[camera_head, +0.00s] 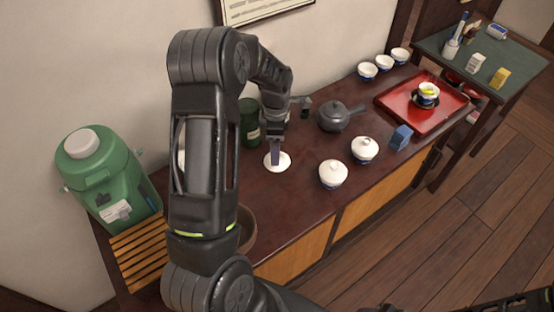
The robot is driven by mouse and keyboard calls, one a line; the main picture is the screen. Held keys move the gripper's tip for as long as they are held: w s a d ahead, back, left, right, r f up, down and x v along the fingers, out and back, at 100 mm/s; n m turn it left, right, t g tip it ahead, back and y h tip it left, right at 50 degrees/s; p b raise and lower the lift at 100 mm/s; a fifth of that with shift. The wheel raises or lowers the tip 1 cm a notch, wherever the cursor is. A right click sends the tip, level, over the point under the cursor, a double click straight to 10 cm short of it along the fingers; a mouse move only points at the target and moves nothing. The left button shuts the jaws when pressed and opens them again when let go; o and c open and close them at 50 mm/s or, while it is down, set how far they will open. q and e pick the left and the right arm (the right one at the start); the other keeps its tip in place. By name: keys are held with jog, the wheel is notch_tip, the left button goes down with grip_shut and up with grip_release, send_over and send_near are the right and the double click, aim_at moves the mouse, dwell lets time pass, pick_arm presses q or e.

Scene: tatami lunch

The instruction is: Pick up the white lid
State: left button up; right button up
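A round white lid (285,166) lies on the dark red-brown counter, near the middle of the camera_head view. My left gripper (275,158) points down over it, with its fingertips at or just above the lid's middle. The fingers overlap from this side, so I cannot tell whether they are open or shut, or whether they touch the lid. My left arm covers the counter to the left of the lid.
A dark green canister (249,125) and a grey teapot (335,116) stand behind the lid. A red tray (449,119) bearing a cup lies farther right, near a blue box (401,137). A green jug (104,172) and slatted wooden rack (140,250) are left.

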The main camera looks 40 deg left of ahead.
pick_arm(q)
notch_tip(320, 180, down, 5)
jog(key=shift+f+p, duration=0.1)
jog(key=shift+p, duration=0.7)
jog(key=shift+c, duration=0.2)
jog(key=shift+d, duration=0.1)
jog(key=c, duration=1.2)
jog(key=shift+s, duration=0.15)
grip_shut()
